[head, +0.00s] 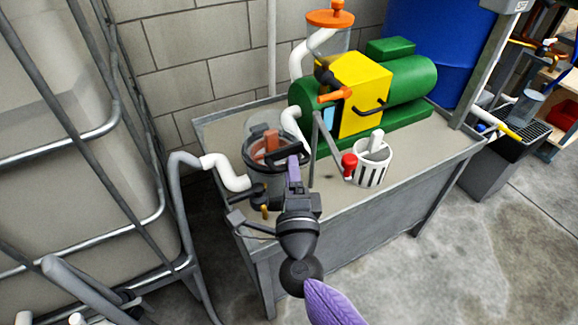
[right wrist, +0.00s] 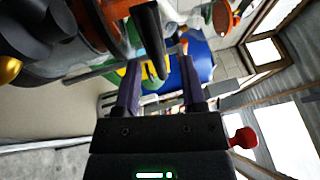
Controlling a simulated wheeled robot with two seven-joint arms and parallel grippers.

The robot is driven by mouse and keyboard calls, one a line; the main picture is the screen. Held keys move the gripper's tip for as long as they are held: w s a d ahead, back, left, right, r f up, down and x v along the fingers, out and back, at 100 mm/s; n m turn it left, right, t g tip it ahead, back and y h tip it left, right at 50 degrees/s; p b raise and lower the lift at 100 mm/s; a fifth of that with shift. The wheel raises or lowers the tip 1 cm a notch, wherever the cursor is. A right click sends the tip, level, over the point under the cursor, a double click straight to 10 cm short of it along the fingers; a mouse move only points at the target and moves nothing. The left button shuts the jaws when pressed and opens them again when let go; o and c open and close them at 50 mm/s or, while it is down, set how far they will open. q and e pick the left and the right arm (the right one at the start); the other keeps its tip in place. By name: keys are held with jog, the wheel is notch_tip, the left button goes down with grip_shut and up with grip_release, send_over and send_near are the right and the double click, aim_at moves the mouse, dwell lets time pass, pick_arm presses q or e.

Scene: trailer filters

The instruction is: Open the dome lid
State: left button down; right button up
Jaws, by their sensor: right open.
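The clear dome lid (head: 258,124) sits over the dark-rimmed filter pot (head: 266,180) at the left end of the metal bench. Something orange shows through it. A black bar-shaped handle (head: 287,155) is at the lid's front right. My right gripper (head: 294,168) is in front of the pot, close to this handle. In the right wrist view, my right gripper's purple fingers (right wrist: 160,85) are apart, and a black bar (right wrist: 150,40) lies just beyond and between their tips. I cannot tell whether they touch it. My arm hides part of the pot. My left gripper is not seen.
A green pump with a yellow box (head: 362,92) stands behind to the right. A white slotted basket (head: 372,166) and a red-knobbed lever (head: 349,161) are right of my gripper. A white pipe (head: 225,172) joins the pot's left. A caged tank (head: 80,130) fills the left.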

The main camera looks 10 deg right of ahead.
jog(key=shift+x, duration=1.1)
grip_shut()
dwell(0.6)
